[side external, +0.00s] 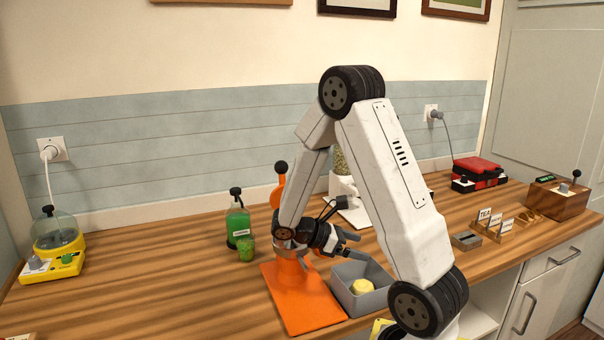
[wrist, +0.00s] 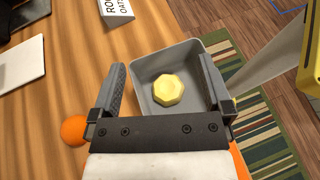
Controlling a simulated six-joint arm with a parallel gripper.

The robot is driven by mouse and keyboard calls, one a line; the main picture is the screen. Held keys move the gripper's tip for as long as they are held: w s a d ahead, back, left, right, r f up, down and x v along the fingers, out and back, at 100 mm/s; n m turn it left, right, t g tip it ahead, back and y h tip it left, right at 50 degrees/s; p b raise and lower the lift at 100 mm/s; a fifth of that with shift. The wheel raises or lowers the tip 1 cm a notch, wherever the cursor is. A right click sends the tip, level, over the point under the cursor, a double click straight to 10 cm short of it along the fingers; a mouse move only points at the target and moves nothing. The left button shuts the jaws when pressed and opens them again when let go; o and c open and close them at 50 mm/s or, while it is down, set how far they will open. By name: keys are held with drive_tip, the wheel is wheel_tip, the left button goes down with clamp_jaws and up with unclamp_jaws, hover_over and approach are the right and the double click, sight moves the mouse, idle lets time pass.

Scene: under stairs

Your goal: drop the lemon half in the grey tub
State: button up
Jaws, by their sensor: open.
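The lemon half (side external: 362,286) is a small pale yellow piece. It lies inside the grey tub (side external: 349,304), an open square container near the front edge of the counter. In the wrist view the lemon half (wrist: 168,89) rests on the floor of the tub (wrist: 150,62), apart from its walls. My gripper (side external: 352,245) is open and empty, above the tub's back left side. In the wrist view the fingers of my gripper (wrist: 160,80) stand wide apart, with the lemon half showing between and beyond them.
A yellow appliance (side external: 57,250) is at the far left. Small labelled stands (side external: 492,226) are at right. The counter's left middle is clear.

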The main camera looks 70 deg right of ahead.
drive_tip(key=v, duration=0.7)
drive_tip(key=shift+w+a, duration=0.15)
drive_tip(key=shift+w, duration=0.1)
idle(0.3)
drive_tip(key=w+a+f+n+t, duration=0.1)
drive_tip(key=w+a+n+t, duration=0.2)
drive_tip(key=w+a+t, duration=0.5)
drive_tip(key=s+a+f+m+t+y, duration=0.1)
drive_tip(key=a+f+m+t+y, duration=0.1)
drive_tip(key=a, duration=0.4)
drive_tip(key=s+a+f+m+t+y, duration=0.1)
drive_tip(key=a+f+m+t+y, duration=0.2)
drive_tip(key=a+m, duration=0.3)
drive_tip(key=shift+m+t+y, duration=0.3)
drive_tip(key=shift+t+y, duration=0.3)
drive_tip(key=shift+t, duration=0.1)
drive_tip(key=shift+a, duration=0.1)
idle(0.5)
